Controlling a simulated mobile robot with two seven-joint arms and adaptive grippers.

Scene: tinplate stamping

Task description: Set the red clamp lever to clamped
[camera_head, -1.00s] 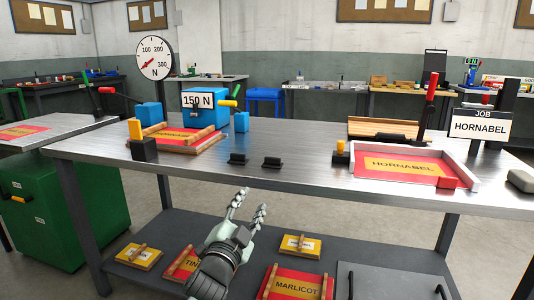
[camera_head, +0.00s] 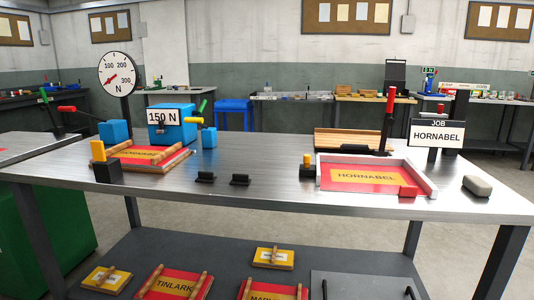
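A lever with a red grip (camera_head: 390,103) stands nearly upright on a dark arm behind the right-hand fixture (camera_head: 431,177) on the metal bench. The fixture has light side walls and holds a red plate with a yellow HORNABEL label (camera_head: 364,177). A red block (camera_head: 408,191) sits at its front right corner. Another red-gripped handle (camera_head: 67,109) points sideways at the far left. I cannot tell from labels which is the clamp lever. Neither of my grippers is in view.
A blue press with a 150 N sign (camera_head: 163,117) and a dial gauge (camera_head: 117,74) stand at left. The JOB HORNABEL sign (camera_head: 437,134) stands behind right, and a grey block (camera_head: 477,186) lies right. Two black holders (camera_head: 240,180) sit mid-bench. Plates lie on the lower shelf (camera_head: 150,243).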

